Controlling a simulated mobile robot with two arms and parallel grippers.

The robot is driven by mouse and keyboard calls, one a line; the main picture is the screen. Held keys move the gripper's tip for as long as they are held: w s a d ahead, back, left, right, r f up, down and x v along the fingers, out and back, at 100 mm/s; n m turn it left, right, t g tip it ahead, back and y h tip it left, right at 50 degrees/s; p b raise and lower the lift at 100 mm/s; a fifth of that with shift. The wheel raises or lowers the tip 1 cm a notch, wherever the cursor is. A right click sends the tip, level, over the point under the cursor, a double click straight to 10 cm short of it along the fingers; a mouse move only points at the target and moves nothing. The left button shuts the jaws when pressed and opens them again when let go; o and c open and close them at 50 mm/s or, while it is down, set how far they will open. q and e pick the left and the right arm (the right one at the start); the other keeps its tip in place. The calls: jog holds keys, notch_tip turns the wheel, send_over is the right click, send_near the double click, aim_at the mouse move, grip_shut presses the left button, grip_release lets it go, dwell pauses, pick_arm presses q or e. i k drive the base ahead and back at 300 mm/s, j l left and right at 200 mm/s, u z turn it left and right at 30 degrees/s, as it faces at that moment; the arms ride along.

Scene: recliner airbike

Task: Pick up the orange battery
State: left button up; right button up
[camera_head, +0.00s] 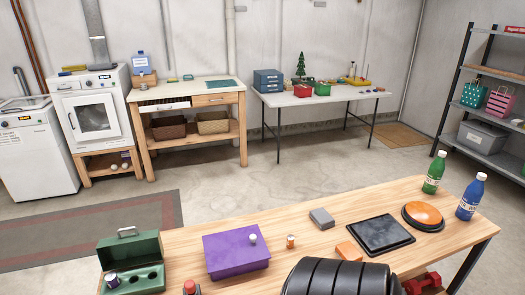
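The orange battery (290,241) is a small orange and white cylinder standing upright on the wooden table (385,199), just right of a purple box (236,258). Its surroundings on the table are clear except for that box. A green case (133,262) with round holes and a handle stands at the front left. A small purple and white cylinder (112,280) sits at its left hole. A similar white-topped cylinder (253,239) is at the purple box. Neither of my grippers shows in the head view.
A large black ribbed thing (340,279) fills the bottom middle. Nearby are a grey block (321,218), an orange block (348,251), a black tray (379,235), an orange dome (423,215), green (434,173) and blue (471,196) bottles, and a red-topped thing (190,287).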

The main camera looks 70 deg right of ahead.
aim_at(290, 238)
jog(key=z, duration=2.35)
jog(key=l, duration=0.95)
jog(key=i, duration=0.05)
